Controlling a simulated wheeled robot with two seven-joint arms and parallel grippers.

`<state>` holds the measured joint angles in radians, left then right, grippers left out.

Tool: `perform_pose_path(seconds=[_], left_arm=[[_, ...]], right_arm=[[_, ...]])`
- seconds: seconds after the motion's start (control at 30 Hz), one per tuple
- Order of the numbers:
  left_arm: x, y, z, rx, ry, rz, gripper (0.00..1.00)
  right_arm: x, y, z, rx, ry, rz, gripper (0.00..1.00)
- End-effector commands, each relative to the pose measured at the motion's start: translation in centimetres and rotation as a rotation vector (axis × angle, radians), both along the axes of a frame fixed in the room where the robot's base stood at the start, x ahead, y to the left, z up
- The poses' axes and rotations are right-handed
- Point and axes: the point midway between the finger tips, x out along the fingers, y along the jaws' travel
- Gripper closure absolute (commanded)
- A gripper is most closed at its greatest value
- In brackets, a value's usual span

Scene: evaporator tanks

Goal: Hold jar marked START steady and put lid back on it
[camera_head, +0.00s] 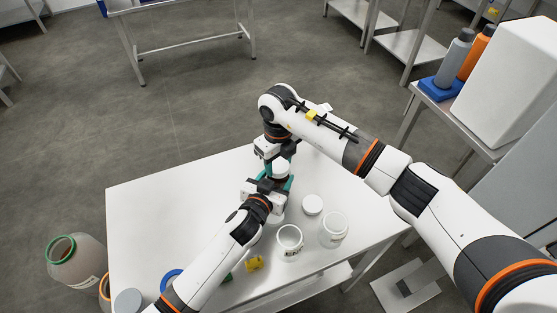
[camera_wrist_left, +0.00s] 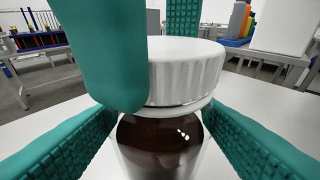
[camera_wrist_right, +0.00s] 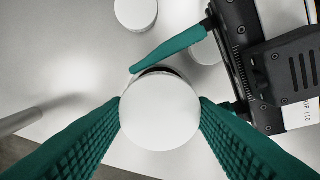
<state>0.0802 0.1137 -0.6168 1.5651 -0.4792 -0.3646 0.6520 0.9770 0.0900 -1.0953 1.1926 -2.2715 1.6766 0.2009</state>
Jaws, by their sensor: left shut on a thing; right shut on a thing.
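The held jar (camera_wrist_left: 160,145) is clear with dark brown contents and stands upright; no START marking shows on it. My left gripper (camera_head: 272,186) is shut around the jar's body, its teal fingers on both sides in the left wrist view (camera_wrist_left: 160,140). The white ribbed lid (camera_wrist_left: 187,70) is at the jar's mouth, and I cannot tell whether it is fully seated. My right gripper (camera_head: 277,163) is shut on the lid from above. In the right wrist view the round lid top (camera_wrist_right: 160,112) sits between its fingers, with a dark crescent beyond its edge.
On the white table (camera_head: 150,210), an open labelled jar (camera_head: 290,243), another pale jar (camera_head: 333,230) and a loose white lid (camera_head: 312,205) stand close to the grippers. A yellow item (camera_head: 254,263) lies nearer. The table's left part is clear.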

Motion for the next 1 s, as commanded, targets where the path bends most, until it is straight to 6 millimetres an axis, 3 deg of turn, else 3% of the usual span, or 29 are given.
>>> perform_pose_path(seconds=[0.23, 0.37, 0.4, 0.53, 0.83, 1.0], left_arm=[[0.0, 0.0, 0.0, 0.0, 0.0, 0.0, 1.0], [0.0, 0.0, 0.0, 0.0, 0.0, 0.0, 1.0], [0.0, 0.0, 0.0, 0.0, 0.0, 0.0, 1.0], [0.0, 0.0, 0.0, 0.0, 0.0, 0.0, 1.0], [0.0, 0.0, 0.0, 0.0, 0.0, 0.0, 1.0], [0.0, 0.0, 0.0, 0.0, 0.0, 0.0, 1.0]], right_arm=[[0.0, 0.0, 0.0, 0.0, -0.001, -0.381, 0.77], [0.0, 0.0, 0.0, 0.0, -0.001, -0.367, 0.77], [0.0, 0.0, 0.0, 0.0, -0.001, -0.367, 0.47], [0.0, 0.0, 0.0, 0.0, 0.0, -0.366, 0.25], [0.0, 0.0, 0.1, 0.0, -0.001, -0.364, 0.24], [0.1, 0.1, 1.8, 0.002, -0.003, -0.362, 0.24]])
